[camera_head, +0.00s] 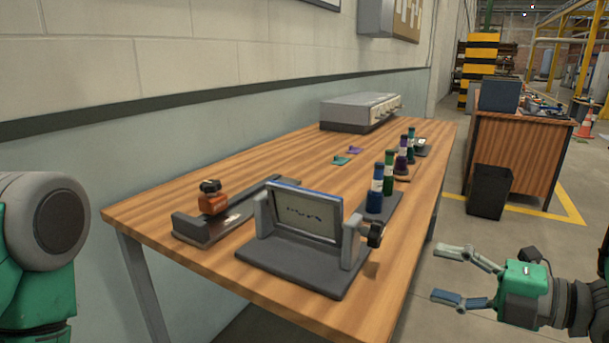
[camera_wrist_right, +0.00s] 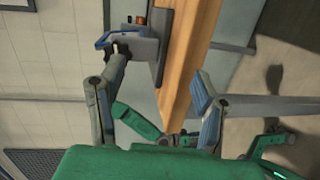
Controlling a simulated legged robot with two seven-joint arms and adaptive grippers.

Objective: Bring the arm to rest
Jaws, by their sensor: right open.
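My right gripper (camera_head: 457,275) is open and empty at the lower right of the head view. It is beside the right edge of the wooden table (camera_head: 265,165), over the floor and apart from everything. Its two spread fingers also show in the right wrist view (camera_wrist_right: 155,100), with the table edge seen beyond them. My left arm shows only as a rounded link at the left edge of the head view; its gripper is out of view.
A black bin (camera_head: 490,192) stands beyond my right gripper.

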